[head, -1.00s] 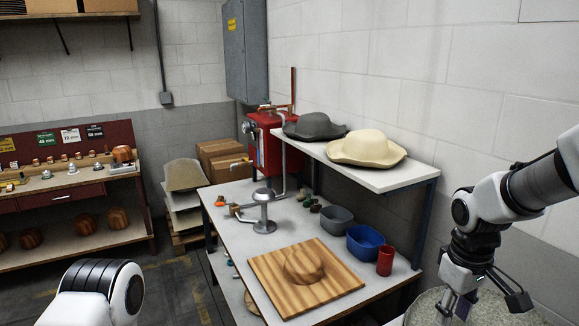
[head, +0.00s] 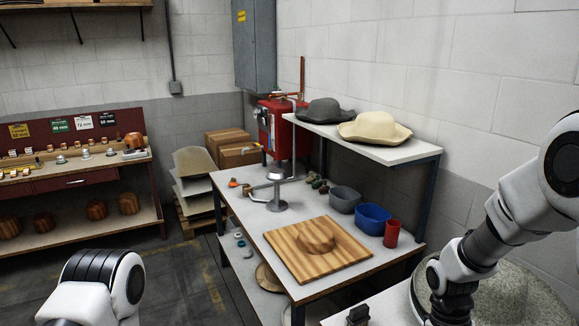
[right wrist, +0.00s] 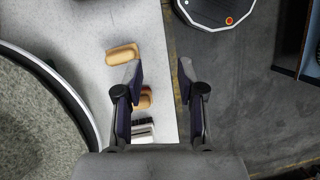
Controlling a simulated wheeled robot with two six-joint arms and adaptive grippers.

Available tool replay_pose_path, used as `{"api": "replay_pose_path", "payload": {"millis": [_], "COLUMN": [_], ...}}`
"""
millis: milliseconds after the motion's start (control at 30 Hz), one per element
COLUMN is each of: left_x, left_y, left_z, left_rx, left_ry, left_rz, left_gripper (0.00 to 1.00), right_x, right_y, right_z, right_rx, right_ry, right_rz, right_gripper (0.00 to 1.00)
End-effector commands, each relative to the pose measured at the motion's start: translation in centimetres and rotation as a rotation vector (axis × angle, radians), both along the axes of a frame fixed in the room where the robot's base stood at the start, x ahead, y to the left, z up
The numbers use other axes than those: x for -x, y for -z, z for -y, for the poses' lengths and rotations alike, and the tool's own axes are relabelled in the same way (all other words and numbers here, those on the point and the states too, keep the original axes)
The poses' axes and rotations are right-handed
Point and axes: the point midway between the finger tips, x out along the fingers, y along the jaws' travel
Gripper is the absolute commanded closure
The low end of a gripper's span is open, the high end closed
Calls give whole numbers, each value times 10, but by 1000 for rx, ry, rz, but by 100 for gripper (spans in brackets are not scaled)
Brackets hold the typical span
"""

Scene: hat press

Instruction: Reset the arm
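My right arm comes in from the right edge of the head view and bends downward at the lower right. My right gripper (right wrist: 160,75) shows in the right wrist view with its two fingers spread apart and nothing between the tips. It is above the edge of a pale speckled tabletop (right wrist: 95,20), with the grey floor beyond. Of my left arm, only a white and black link shows at the lower left of the head view; its gripper is out of frame.
A round grey speckled surface (head: 500,292) lies beside my right arm. Wooden-backed brushes (right wrist: 122,54) lie near the right gripper. A workbench (head: 262,226) holds a wooden hat block (head: 316,238), a blue bin (head: 373,218) and a red cup (head: 391,235). Two hats sit on its shelf (head: 395,153).

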Motion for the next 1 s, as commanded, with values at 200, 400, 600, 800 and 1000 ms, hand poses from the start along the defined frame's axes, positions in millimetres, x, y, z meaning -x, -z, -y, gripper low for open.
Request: {"api": "replay_pose_path", "payload": {"millis": [200, 400, 600, 800, 1000], "left_x": [0, 0, 0, 0, 0], "left_y": [35, 64, 69, 68, 68], "left_z": [0, 0, 0, 0, 0], "left_rx": [0, 0, 0, 0, 0], "left_ry": [0, 0, 0, 0, 0], "left_rz": [-1, -1, -1, -1, -1], "left_gripper": [60, 60, 60, 60, 60], "right_x": [89, 200, 231, 182, 175], "right_y": [139, 255, 292, 293, 294], "right_z": [-12, -29, -35, -31, -31], "right_rx": [-15, -14, 16, 15, 11], "right_ry": [26, 134, 294, 392, 409], "right_rz": [-201, -238, 19, 310, 343], "right_gripper": [61, 61, 61, 61, 61]}}
